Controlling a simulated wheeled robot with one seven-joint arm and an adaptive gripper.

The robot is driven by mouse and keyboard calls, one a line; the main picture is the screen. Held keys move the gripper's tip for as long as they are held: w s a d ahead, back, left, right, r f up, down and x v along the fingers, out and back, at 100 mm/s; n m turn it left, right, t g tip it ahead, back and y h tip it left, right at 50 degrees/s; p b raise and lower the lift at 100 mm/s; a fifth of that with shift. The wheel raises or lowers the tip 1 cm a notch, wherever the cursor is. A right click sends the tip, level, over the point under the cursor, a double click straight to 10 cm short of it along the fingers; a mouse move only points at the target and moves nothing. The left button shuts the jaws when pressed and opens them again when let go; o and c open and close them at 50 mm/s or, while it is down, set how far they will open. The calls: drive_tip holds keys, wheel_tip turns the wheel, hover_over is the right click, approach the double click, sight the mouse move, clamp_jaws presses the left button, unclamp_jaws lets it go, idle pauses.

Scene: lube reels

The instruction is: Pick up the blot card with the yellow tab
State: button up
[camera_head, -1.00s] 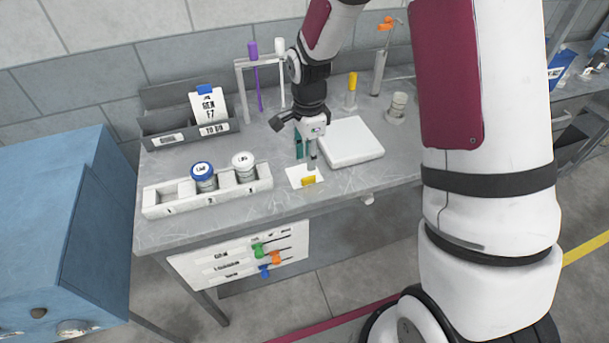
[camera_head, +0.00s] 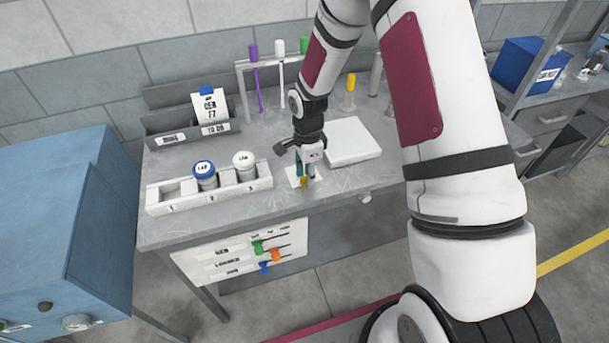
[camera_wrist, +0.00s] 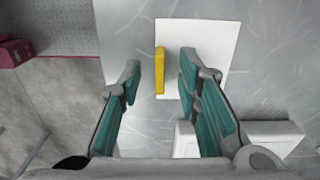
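The blot card (camera_head: 292,174) is a white square lying flat on the grey bench, with a yellow tab (camera_head: 303,182) standing on it. In the wrist view the card (camera_wrist: 212,42) lies beneath my fingers and the yellow tab (camera_wrist: 159,72) shows between them. My gripper (camera_head: 306,179) points down at the card and hides part of it in the head view. In the wrist view my gripper (camera_wrist: 160,80) is open, with teal-padded fingers either side of the tab and a gap on both sides. I cannot tell how far the fingertips are above the card.
A white flat slab (camera_head: 352,143) lies close right of my gripper. A white tray (camera_head: 165,208) with two jars stands to the left. A rack (camera_head: 163,127) holding a blue-tabbed card is behind it. A stand (camera_head: 241,75) with purple and white-topped sticks is at the back.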

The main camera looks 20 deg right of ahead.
drive_tip(key=shift+c, duration=0.2)
clamp_jaws()
drive_tip(key=shift+r, duration=0.1)
